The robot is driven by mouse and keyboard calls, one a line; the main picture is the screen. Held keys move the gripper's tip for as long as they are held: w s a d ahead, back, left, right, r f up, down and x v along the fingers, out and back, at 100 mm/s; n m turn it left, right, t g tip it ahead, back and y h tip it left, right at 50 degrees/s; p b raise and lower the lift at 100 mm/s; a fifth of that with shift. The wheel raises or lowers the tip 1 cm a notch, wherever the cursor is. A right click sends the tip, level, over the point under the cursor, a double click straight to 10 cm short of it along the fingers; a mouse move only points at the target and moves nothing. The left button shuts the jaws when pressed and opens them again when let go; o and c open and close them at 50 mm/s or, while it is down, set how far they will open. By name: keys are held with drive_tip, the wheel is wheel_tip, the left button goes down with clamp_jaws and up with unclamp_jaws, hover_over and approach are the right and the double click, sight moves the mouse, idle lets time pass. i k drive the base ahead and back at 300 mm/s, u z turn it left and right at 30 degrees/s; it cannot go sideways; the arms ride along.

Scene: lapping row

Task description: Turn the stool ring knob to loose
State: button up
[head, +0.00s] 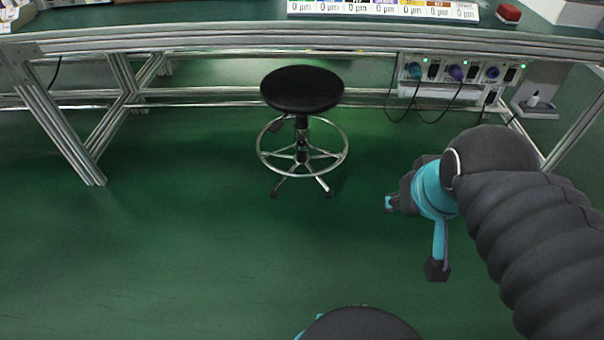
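A stool (302,90) with a round black seat stands on the green floor in front of the bench. Its chrome foot ring (262,158) circles the column below the seat, with spokes running to a hub (301,155). A small dark part shows under the seat's left side. The ring knob cannot be made out at this size, nor can its setting. My gripper (398,203), dark with teal parts, is to the right of the stool and apart from it. It appears empty, but its finger opening is not clear.
A metal-framed workbench (200,37) spans the back, with its legs at left and right. A socket panel (460,72) with plugs and hanging cables is under its right side. A red block (508,13) lies on top. The floor (150,250) left of and before the stool is clear.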

sight(301, 141)
drive_tip(key=k, duration=0.5)
drive_tip(key=z, duration=1.05)
drive_tip(key=i, duration=0.75)
drive_tip(key=u, duration=2.2)
